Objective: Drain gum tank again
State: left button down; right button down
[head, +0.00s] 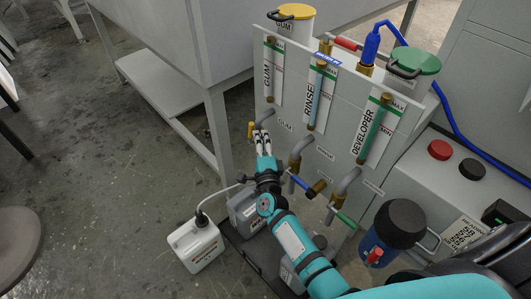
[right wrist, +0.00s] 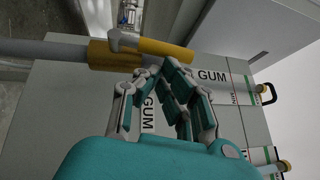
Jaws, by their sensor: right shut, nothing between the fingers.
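The gum tank has a yellow lid (head: 296,12) and a GUM level gauge (head: 270,72) on the grey panel. Its drain valve has a yellow handle (head: 250,130), left of my right gripper (head: 262,134) in the head view. In the right wrist view the yellow handle (right wrist: 155,48) runs roughly along the brass valve body (right wrist: 112,55) and grey pipe (right wrist: 40,50). The right gripper (right wrist: 162,72) is shut and empty, its fingertips close beside the handle; whether they touch it I cannot tell. My left gripper is not in view.
The blue rinse handle (head: 301,183) and green developer handle (head: 343,218) are right of my arm. A white jug (head: 196,245) with a hose and a grey jug (head: 246,212) stand below. A dark blue container (head: 380,250) is at right.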

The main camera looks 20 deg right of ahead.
dwell(0.5)
jog(key=v, duration=1.2)
dwell(0.6)
